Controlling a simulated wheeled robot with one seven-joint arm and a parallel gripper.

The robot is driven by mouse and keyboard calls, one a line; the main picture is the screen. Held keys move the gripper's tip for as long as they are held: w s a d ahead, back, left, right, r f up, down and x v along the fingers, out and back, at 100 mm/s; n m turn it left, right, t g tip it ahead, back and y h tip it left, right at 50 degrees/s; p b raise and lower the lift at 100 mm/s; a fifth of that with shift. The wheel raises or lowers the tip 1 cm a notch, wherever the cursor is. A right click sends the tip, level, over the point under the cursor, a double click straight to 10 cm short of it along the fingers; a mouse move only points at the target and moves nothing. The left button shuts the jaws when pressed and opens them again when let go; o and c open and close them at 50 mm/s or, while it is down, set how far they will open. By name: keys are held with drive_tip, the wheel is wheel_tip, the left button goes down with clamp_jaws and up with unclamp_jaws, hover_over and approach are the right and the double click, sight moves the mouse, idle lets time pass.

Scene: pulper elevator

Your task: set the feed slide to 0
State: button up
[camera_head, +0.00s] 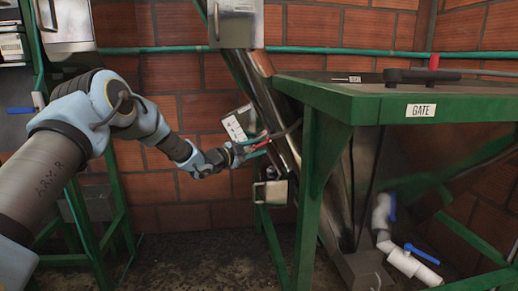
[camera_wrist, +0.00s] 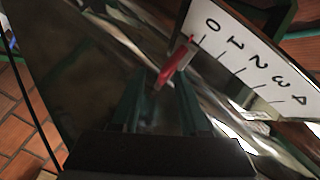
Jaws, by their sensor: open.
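The feed slide's red piece (camera_wrist: 175,66) sits beside a white scale plate numbered 0 to 4 (camera_wrist: 232,62) in the wrist view. Its upper tip is close to the tick at the 0 end. In the head view the plate (camera_head: 236,125) is fixed on a slanted metal chute (camera_head: 270,110), and a little red (camera_head: 259,144) shows near it. My gripper (camera_wrist: 160,82) is open, its two green fingers pointing at the red piece. The red piece lies at the fingertips; whether they touch it I cannot tell. My gripper is beside the chute in the head view (camera_head: 258,149).
A green-framed hopper table (camera_head: 350,102) labelled GATE (camera_head: 421,110) stands right of the chute. A metal box (camera_head: 270,193) hangs just below my gripper. White pipes with blue valve handles (camera_head: 410,262) are at lower right. A green stand (camera_head: 112,190) is behind my arm.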

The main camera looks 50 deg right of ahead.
drive_tip(key=a, duration=0.9)
drive_tip(key=shift+w+a+b, duration=0.25)
drive_tip(key=shift+w+b, duration=0.15)
drive_tip(key=w+a+f+n+t+y, duration=0.1)
drive_tip(key=w+a+n+t+y, duration=0.5)
drive_tip(key=w+a, duration=0.7)
drive_tip(key=w+a+f+n+t+y, duration=0.2)
drive_tip(key=a+n+y, duration=0.65)
drive_tip(key=a, duration=1.65)
drive_tip(key=s+a+f+n+g+y, duration=0.1)
drive_tip(key=s+a+n, duration=0.3)
drive_tip(key=a, duration=0.3)
drive_tip(key=s+a+f+n+y, duration=0.1)
drive_tip(key=s+a+n, duration=0.2)
drive_tip(key=s+a, duration=0.35)
drive_tip(key=s+a+n+g+y, duration=0.1)
drive_tip(key=s+a+n+g, duration=0.4)
drive_tip(key=s+a, duration=0.55)
wheel_tip(320, 180, up, 16)
drive_tip(key=t+p, duration=0.1)
drive_tip(key=p, duration=1.5)
drive_tip(key=shift+s+d+f, duration=0.15)
drive_tip(key=shift+s+d, duration=0.2)
drive_tip(key=shift+s, duration=0.05)
